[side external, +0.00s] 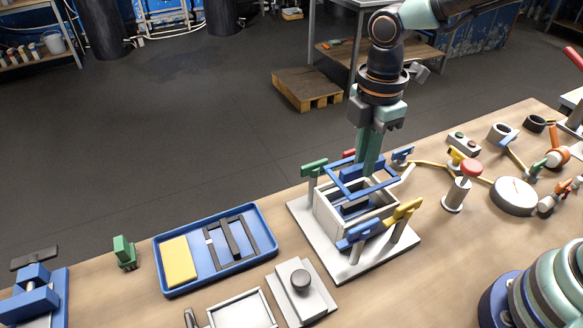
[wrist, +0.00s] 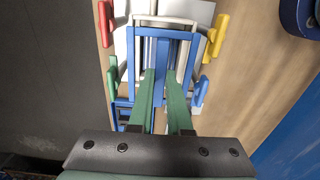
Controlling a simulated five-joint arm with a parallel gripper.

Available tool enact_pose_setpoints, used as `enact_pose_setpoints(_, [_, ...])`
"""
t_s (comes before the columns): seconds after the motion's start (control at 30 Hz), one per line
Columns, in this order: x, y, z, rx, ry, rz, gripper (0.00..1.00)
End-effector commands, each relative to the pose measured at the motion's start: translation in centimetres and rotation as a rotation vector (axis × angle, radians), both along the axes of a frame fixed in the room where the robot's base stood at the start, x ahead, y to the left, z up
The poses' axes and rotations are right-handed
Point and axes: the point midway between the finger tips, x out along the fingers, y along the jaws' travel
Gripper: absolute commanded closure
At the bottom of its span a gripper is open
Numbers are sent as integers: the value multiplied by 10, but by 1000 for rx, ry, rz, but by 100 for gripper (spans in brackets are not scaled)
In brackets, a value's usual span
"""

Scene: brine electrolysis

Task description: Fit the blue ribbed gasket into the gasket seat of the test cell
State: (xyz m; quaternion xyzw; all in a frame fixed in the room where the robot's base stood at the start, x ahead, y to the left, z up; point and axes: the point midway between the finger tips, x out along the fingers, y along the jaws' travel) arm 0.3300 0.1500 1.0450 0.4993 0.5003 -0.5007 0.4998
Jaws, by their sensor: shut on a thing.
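The blue gasket (side external: 375,189) is a rectangular frame with a bar across its middle. My gripper (side external: 369,170) points down and is shut on that bar; the gasket also shows in the wrist view (wrist: 131,62), between and around the green fingers (wrist: 162,76). The gasket looks roughly level. The test cell (side external: 328,217) is a pale open box on a light base plate (side external: 352,275), directly below the gasket. The gasket appears to be just above the cell's rim; whether it touches cannot be told. The seat is largely hidden by the gasket and fingers.
Coloured clamp handles surround the cell: green (side external: 313,168), yellow (side external: 404,210), blue (side external: 357,235) and others. A blue tray (side external: 216,285) with a yellow block (side external: 179,262) lies left. A knobbed plate (side external: 318,302) lies in front. A red-topped post (side external: 459,188) and gauge (side external: 514,196) stand right.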

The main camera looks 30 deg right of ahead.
Motion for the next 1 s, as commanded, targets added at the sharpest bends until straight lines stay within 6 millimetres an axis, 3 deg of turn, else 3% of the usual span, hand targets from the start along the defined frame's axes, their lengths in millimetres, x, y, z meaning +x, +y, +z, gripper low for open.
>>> enact_pose_setpoints(0.53, [-1,0,-62,-1,2,0,100])
enact_pose_setpoints(0.97, [0,0,-67,0,0,0,100])
enact_pose_setpoints(1.0, [0,0,-68,0,0,0,76])
